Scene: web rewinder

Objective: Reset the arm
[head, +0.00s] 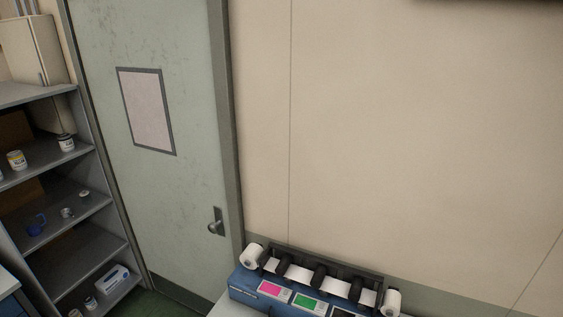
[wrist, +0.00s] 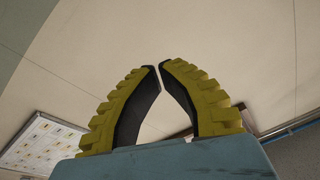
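My gripper (wrist: 158,68) shows in the wrist view, with two ridged yellow fingers and black inner pads. The fingertips come together almost touching, and the wedge between the fingers below holds nothing. The gripper points at a bare pale wall, with no object near the tips. My arm and gripper are not in the head view. The blue web rewinder (head: 243,285) stands at the bottom of the head view, with white rolls at its ends, black rollers between them and coloured panels in front. Its lower part is cut off.
A grey shelf unit (head: 85,207) at the left holds jars, a blue mug (head: 36,225) and a white box (head: 111,279). A green door (head: 165,190) is closed beside it. A framed chart (wrist: 42,143) hangs on the wall. The wall area above the rewinder is clear.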

